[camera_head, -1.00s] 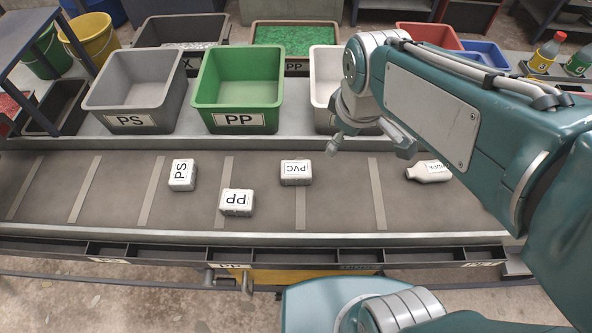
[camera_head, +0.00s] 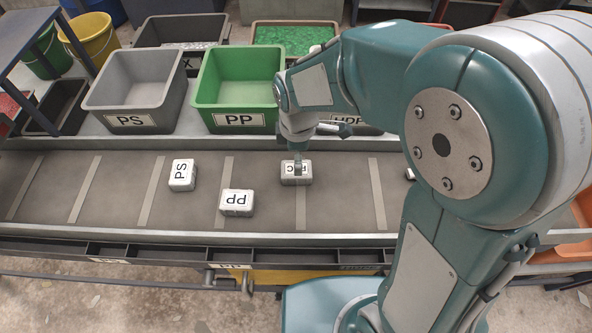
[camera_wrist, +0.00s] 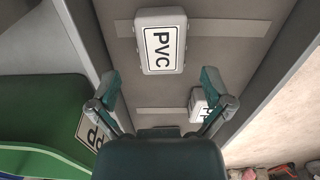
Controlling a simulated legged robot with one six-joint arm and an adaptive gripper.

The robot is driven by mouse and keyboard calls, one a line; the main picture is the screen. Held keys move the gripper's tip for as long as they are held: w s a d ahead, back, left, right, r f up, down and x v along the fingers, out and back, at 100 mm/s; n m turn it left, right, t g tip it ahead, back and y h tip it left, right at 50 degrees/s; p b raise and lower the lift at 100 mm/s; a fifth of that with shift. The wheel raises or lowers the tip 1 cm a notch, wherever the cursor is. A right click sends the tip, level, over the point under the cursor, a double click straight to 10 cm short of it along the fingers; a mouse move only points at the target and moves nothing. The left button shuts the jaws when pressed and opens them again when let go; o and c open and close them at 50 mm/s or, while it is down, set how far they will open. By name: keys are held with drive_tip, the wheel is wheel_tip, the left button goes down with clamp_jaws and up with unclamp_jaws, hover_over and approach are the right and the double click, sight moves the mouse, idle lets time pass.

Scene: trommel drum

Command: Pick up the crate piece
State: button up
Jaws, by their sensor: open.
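Three small pale blocks lie on the belt, marked PS (camera_head: 182,175), PP (camera_head: 237,203) and PVC (camera_head: 303,180). None is marked as a crate piece, so I cannot tell which one it is. My gripper (camera_head: 298,160) is over the PVC block and partly covers its label. In the wrist view the fingers of my gripper (camera_wrist: 158,84) are apart and empty. The PVC block (camera_wrist: 148,62) lies just ahead of them, between their lines. The PP block (camera_wrist: 197,98) is partly hidden behind the right finger.
A grey PS bin (camera_head: 135,85) and a green PP bin (camera_head: 207,92) stand behind the belt (camera_head: 110,200). An HDPE bin beside them is mostly hidden by my arm. A white bottle at the right is almost hidden too. The belt's left end is clear.

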wheel_tip(320, 180, down, 6)
drive_tip(key=shift+a+r, duration=0.15)
drive_tip(key=shift+r, duration=0.1)
drive_tip(key=c, duration=1)
